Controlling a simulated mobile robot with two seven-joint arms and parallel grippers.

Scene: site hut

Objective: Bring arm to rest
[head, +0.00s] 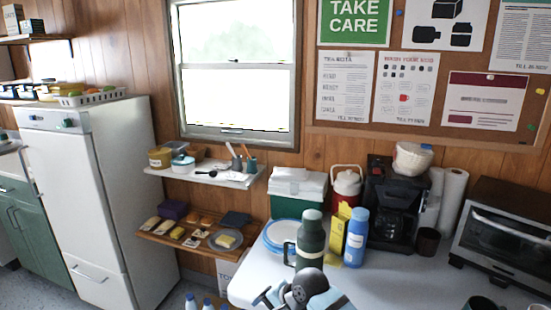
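One of my grippers (264,297), dark grey, shows at the bottom middle, in front of the near left part of the white counter (400,285). Its wrist and a pale blue link lie to its right, so it seems to be my right one. It is partly cut off by the lower edge, and its finger opening is too small to make out. No held object shows in it. My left gripper is not in view.
A dark green flask (310,240) stands just behind the gripper, with a blue bottle (356,238) and yellow box (338,234) beside it. Behind are a cooler (297,190), coffee maker (393,205) and toaster oven (505,240). Shelves and a white fridge (75,190) stand left.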

